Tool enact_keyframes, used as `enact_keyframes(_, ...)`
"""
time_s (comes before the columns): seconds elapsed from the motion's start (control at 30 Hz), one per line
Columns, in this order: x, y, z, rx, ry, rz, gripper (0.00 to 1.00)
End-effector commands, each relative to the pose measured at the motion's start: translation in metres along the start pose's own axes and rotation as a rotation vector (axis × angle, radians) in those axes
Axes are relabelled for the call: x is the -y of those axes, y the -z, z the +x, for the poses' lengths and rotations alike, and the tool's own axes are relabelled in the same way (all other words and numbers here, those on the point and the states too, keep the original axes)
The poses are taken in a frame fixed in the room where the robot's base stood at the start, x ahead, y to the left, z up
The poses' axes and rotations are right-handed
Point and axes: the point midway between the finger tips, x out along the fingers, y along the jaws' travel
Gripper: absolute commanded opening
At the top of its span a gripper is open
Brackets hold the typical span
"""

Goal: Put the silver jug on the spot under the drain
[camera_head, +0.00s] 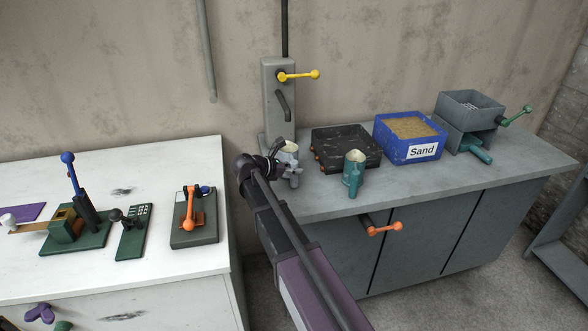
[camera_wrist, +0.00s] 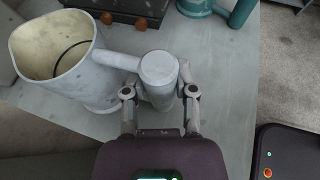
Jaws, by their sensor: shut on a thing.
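The silver jug (camera_head: 290,150) is upright at the left end of the grey counter, just in front of the drain. In the wrist view the jug (camera_wrist: 62,85) is at the left, its open mouth facing up. My gripper (camera_wrist: 160,92) is shut on its handle (camera_wrist: 158,68), one finger on each side. In the head view my gripper (camera_head: 277,163) partly covers the jug. The drain is a grey column (camera_head: 272,78) with a yellow lever (camera_head: 300,75) and a dark downward spout (camera_head: 283,106). The spot under it is hidden. I cannot tell if the jug touches the counter.
A teal jug (camera_head: 354,174) stands right of the silver jug. Behind are a black tray (camera_head: 345,143), a blue sand box (camera_head: 410,150) and a grey hopper (camera_head: 470,105). A white table (camera_head: 140,165) with lever devices is at left, across a gap.

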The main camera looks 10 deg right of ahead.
Motion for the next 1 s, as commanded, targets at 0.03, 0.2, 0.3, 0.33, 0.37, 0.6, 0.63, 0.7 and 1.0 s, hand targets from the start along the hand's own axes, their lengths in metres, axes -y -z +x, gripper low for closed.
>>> enact_keyframes(0.03, 0.0, -0.0003, -0.0001, 0.001, 0.0, 0.0, 0.0)
enact_keyframes(0.2, 0.0, -0.0001, 0.0, 0.001, 0.0, 0.0, 0.0)
enact_keyframes(0.3, 0.0, 0.0005, 0.0003, 0.001, 0.0, 0.0, 0.0)
enact_keyframes(0.33, 0.0, 0.0008, 0.0004, 0.001, 0.0, 0.0, 0.0)
enact_keyframes(0.37, 0.0, 0.0012, 0.0005, 0.001, 0.0, 0.0, 0.0)
enact_keyframes(0.6, 0.0, 0.0045, 0.0019, 0.001, 0.0, 0.0, 0.0)
enact_keyframes(0.63, 0.0, 0.0048, 0.002, 0.001, 0.0, 0.0, 0.0)
enact_keyframes(0.7, 0.0, 0.0058, 0.0024, 0.001, 0.0, 0.0, 0.0)
enact_keyframes(1.0, 0.0, 0.0096, 0.004, 0.001, 0.0, 0.0, 0.0)
